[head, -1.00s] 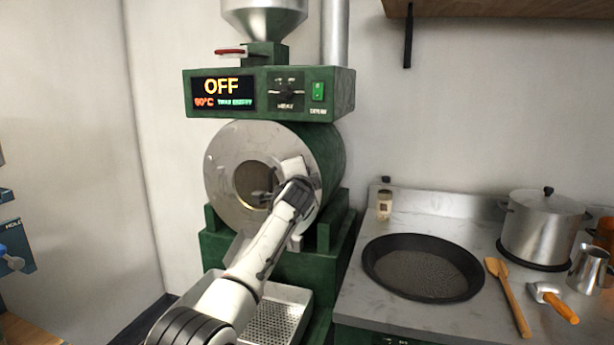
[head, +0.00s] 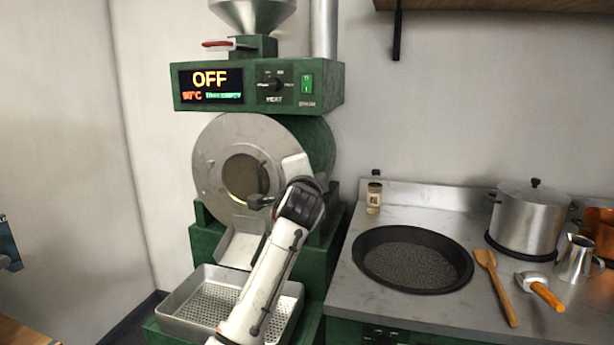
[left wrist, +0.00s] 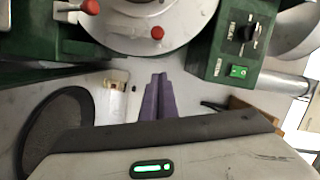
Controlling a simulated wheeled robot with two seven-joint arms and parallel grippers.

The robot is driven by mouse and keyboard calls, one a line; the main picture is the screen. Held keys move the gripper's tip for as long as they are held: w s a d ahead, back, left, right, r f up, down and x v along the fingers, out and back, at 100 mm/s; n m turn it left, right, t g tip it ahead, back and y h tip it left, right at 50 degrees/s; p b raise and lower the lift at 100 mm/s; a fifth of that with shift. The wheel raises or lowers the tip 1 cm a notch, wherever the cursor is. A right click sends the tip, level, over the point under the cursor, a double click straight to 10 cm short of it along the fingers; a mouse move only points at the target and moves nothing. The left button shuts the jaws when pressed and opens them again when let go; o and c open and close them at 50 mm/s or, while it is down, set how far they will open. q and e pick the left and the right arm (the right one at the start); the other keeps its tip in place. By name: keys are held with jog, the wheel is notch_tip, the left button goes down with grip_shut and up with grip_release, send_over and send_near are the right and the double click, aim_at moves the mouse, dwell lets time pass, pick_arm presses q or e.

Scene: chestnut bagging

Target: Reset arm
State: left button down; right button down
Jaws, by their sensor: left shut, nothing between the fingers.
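My left arm comes in from the bottom of the head view, and my left gripper (head: 258,202) is at the front of the green roaster (head: 190,92), by the lower part of its steel drum face (head: 212,165). The fingers are small and dark there. In the left wrist view the left gripper (left wrist: 160,78) has its narrow purple fingers together with nothing between them. The drum face with red knobs shows above them in that view. My right gripper is in neither view.
A perforated steel tray (head: 172,312) is below the drum. On the right counter are a black pan (head: 378,270), a jar (head: 374,197), a lidded pot (head: 522,225), a wooden spoon (head: 497,288), a wooden-handled tool (head: 545,292) and a steel jug (head: 575,260). The roaster display reads OFF.

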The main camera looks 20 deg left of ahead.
pick_arm(q)
jog(key=shift+s+d, duration=0.25)
jog(key=shift+s, duration=0.35)
jog(key=s+d+f+n+g+h, duration=0.1)
jog(key=s+f, duration=0.4)
jog(key=f, duration=0.7)
jog(key=s+d+f+n+g+h, duration=0.15)
jog(key=s+f, duration=0.45)
jog(key=f, duration=0.6)
jog(key=s+d+f+n+g+h, duration=0.15)
jog(key=s+f, duration=0.35)
jog(key=f, duration=0.7)
jog(key=s+d+f+n+g+h, duration=0.1)
jog(key=s+f, duration=0.4)
jog(key=s, duration=0.5)
jog(key=s+d+f+n+g+h, duration=0.1)
jog(key=s+f, duration=0.4)
jog(key=s, duration=0.5)
jog(key=s+d+f+n+g+h, duration=0.1)
jog(key=s+f, duration=0.4)
jog(key=s, duration=0.5)
jog(key=shift+s+d+f+n+g, duration=0.4)
jog(key=shift+d+n, duration=0.2)
jog(key=shift+n, duration=0.4)
